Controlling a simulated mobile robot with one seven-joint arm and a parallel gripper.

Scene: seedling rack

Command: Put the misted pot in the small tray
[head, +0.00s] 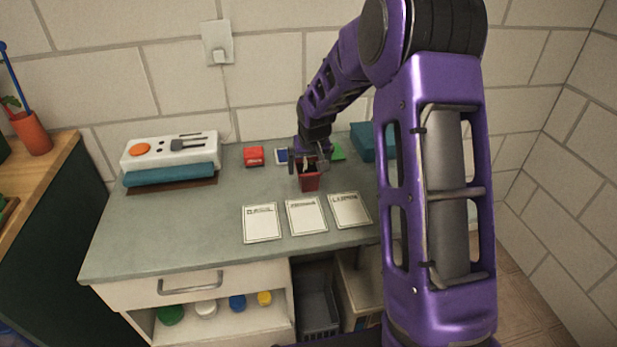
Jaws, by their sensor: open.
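My gripper (308,160) is over the grey-green counter, pointing down, with its fingers apart. A small dark red pot-like container (309,183) stands upright right below it, between or just under the fingers; I cannot tell whether they touch it. Something small and pale shows at its top, partly hidden by the gripper. I cannot tell whether this container is misted. An orange-red pot (33,133) with a green sprout and a blue stick stands on a wooden top at the far left. I cannot make out a small tray for certain.
Three white cards (262,223) lie along the counter's front (180,235). Behind are a red box (254,156), a blue-and-white item (282,156), a green item (339,152) and a teal box (362,141). A white device (170,149) stands left. My arm hides the counter's right side.

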